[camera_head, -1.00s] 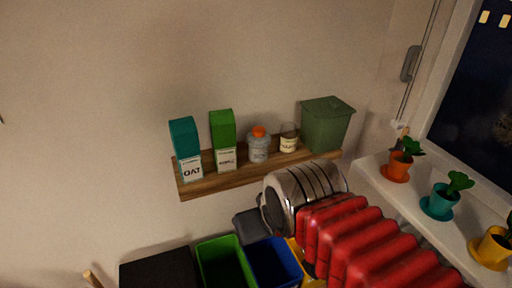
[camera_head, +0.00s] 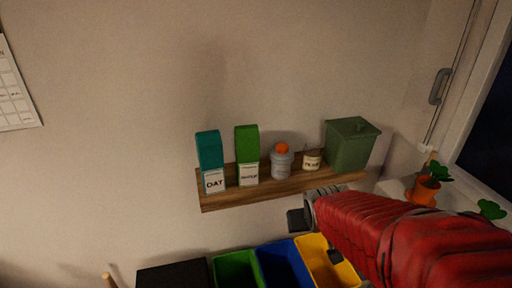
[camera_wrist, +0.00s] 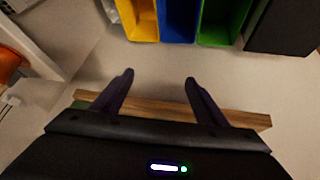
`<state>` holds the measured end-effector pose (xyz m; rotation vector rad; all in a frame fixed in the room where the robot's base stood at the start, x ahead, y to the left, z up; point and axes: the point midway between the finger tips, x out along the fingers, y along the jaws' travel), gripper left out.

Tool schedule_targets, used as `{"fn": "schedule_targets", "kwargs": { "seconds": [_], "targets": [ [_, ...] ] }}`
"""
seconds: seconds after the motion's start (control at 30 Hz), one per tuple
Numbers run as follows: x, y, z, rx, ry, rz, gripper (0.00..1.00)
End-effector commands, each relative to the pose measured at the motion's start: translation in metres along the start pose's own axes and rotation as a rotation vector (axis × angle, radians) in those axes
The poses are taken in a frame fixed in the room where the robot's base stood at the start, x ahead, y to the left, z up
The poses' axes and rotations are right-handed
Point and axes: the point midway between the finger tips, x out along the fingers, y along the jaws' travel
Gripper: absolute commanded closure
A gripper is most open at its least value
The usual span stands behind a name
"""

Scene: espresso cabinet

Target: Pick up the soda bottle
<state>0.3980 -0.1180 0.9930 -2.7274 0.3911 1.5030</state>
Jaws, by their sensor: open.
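A small greyish bottle with an orange cap (camera_head: 282,163) stands upright on the wooden wall shelf (camera_head: 285,188), between a green carton and a small jar. It is the only bottle I see; I cannot read its label. My gripper (camera_wrist: 159,77) is open and empty in the wrist view. Its two dark fingers are spread in front of the shelf, which shows behind them as a wooden strip (camera_wrist: 160,108). The bottle does not show in the wrist view. In the head view my red arm comes from the lower right and hides most of the gripper, below the shelf.
The shelf also holds a teal carton (camera_head: 210,160), a green carton (camera_head: 247,155), a small jar (camera_head: 312,160) and a green lidded canister (camera_head: 351,145). Green (camera_head: 237,270), blue (camera_head: 283,262) and yellow (camera_head: 325,262) bins stand below. Potted plants line the right windowsill.

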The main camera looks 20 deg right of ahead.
Motion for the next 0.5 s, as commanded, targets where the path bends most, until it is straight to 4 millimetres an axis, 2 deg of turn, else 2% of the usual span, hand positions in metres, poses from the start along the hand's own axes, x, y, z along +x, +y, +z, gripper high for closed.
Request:
{"fn": "schedule_targets", "kwargs": {
  "seconds": [0.1,0.27,0.4,0.5],
  "targets": [
    [0.016,0.007,-0.016,0.007,0.084,0.005,0.25],
    [0.027,0.006,-0.04,0.013,0.218,-0.01,0.25],
    [0.027,-0.001,-0.067,0.009,0.349,-0.053,0.25],
    [0.017,-0.006,-0.089,0.007,0.452,-0.09,0.25]
  ]
}}
